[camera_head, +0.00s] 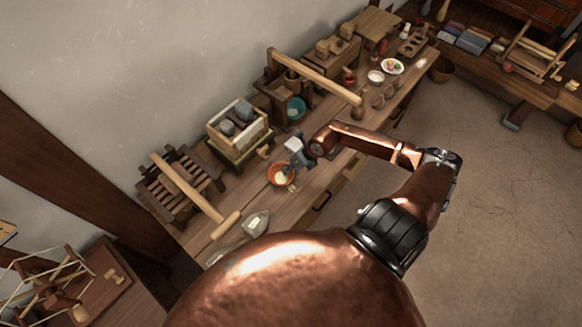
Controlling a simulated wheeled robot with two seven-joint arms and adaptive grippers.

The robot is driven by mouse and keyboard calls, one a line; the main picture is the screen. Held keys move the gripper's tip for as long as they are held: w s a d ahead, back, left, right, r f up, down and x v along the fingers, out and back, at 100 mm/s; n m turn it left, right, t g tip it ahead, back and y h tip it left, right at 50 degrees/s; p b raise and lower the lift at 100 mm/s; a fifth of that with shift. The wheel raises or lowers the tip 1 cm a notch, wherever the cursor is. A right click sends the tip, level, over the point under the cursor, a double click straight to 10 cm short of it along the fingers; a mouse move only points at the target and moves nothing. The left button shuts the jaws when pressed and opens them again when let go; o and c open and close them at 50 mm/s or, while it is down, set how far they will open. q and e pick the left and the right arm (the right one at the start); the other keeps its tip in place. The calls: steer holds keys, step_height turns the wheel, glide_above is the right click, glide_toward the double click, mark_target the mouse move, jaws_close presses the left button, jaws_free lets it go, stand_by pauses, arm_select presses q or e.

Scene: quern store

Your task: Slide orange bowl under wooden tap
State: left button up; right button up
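The orange bowl (273,172) stands on the long wooden bench, with something pale inside it. My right gripper (288,164) is at the bowl's upper right rim, small and partly hidden by its own wrist. I cannot tell whether its fingers touch the bowl or how far apart they are. I cannot clearly make out the wooden tap; a wooden crate with dark lumps (240,130) stands on a support just up and left of the bowl. My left gripper is out of view.
A teal bowl (296,108) sits under another lever frame (315,75).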

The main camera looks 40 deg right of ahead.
steer(key=shift+c, duration=0.6)
jaws_close()
steer(key=shift+w, duration=0.1)
